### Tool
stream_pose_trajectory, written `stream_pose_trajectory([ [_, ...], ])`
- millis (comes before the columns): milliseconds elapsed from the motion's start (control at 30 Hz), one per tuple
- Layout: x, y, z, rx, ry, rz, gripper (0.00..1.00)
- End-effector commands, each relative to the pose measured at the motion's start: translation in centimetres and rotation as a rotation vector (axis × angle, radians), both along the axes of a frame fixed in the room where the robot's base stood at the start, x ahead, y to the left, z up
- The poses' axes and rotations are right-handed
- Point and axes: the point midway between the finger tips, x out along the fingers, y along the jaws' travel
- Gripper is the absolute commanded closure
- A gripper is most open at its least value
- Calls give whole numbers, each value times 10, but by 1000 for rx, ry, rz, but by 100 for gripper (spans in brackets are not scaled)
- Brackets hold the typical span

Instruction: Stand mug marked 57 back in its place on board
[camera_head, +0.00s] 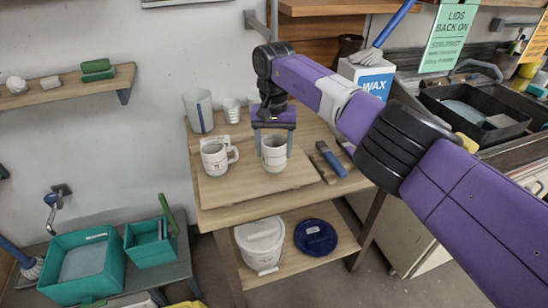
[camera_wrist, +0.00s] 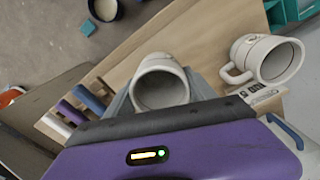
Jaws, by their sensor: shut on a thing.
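My gripper (camera_head: 273,147) points down over the wooden board (camera_head: 240,187) and is shut on a white mug (camera_head: 274,158). In the wrist view this mug (camera_wrist: 160,84) shows its open rim between the fingers. I cannot read a number on it. Whether its base touches the board or hangs just above it, I cannot tell. A second white mug (camera_head: 215,157) stands on the board to the left, apart from the gripper, its handle towards the held mug. It also shows in the wrist view (camera_wrist: 262,60). Its marking is too small to read.
Blue-handled tools (camera_head: 331,160) lie right of the board. A clear jug (camera_head: 199,111) and a small cup (camera_head: 231,109) stand behind. A wax box (camera_head: 372,78) is at back right.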

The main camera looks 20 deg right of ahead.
Motion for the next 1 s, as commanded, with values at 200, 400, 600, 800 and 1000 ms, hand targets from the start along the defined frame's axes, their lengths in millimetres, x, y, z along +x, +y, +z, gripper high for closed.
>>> stream_pose_trajectory([
  [200, -1, 1, -30, 1, 3, 1, 93],
  [400, 0, 0, -39, 0, 0, 0, 93],
  [600, 0, 0, -41, 0, 0, 1, 93],
  [800, -1, 0, -42, -1, 1, 0, 15],
  [1000, -1, 0, -42, -1, 1, 1, 15],
])
